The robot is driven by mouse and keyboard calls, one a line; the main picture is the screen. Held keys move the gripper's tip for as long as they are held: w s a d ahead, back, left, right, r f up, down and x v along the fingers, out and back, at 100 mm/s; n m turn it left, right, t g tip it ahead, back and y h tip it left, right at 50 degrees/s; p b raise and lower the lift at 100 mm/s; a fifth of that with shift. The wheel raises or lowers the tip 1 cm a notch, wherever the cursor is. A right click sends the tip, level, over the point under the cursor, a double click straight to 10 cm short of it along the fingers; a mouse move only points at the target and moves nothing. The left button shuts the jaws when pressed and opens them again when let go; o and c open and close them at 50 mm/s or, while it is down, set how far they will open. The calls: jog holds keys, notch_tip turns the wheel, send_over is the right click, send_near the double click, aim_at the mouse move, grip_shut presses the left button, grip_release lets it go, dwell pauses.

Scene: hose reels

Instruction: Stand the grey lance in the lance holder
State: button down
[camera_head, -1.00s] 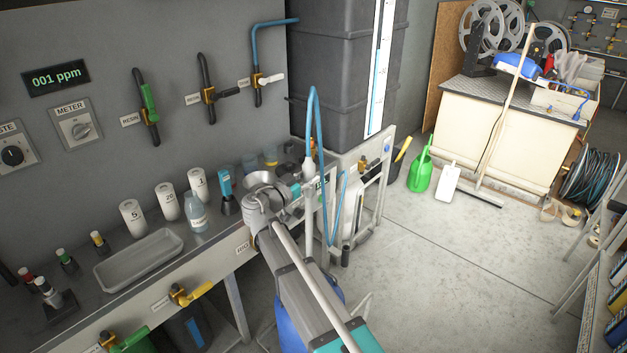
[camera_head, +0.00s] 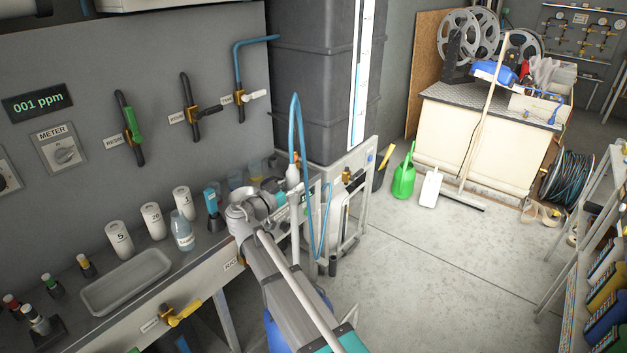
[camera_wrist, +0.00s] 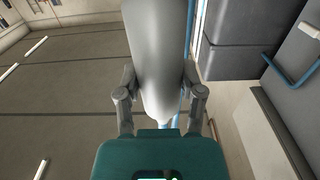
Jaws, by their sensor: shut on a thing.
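My gripper (camera_head: 292,197) is right of the bench, at the end of my arm. In the wrist view its fingers (camera_wrist: 160,100) are closed around the thick, tapered grey lance (camera_wrist: 158,45). In the head view the lance (camera_head: 292,176) is upright, with a thin pale tube below it. A blue hose (camera_head: 294,103) loops up from its top and hangs down beside it. A short dark tube (camera_head: 333,266) stands low by the white frame behind; I cannot tell whether it is the lance holder. The lance's lower end is partly hidden by my arm.
The bench at left carries a grey tray (camera_head: 126,283), white canisters (camera_head: 153,221) and a bottle (camera_head: 183,232). A dark tank (camera_head: 312,75) stands behind the lance. A green can (camera_head: 404,175) and a broom (camera_head: 462,201) stand farther right. The middle floor is clear.

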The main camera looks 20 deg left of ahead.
notch_tip(320, 180, up, 26)
jog(key=p, duration=2.6)
jog(key=shift+w, duration=0.15)
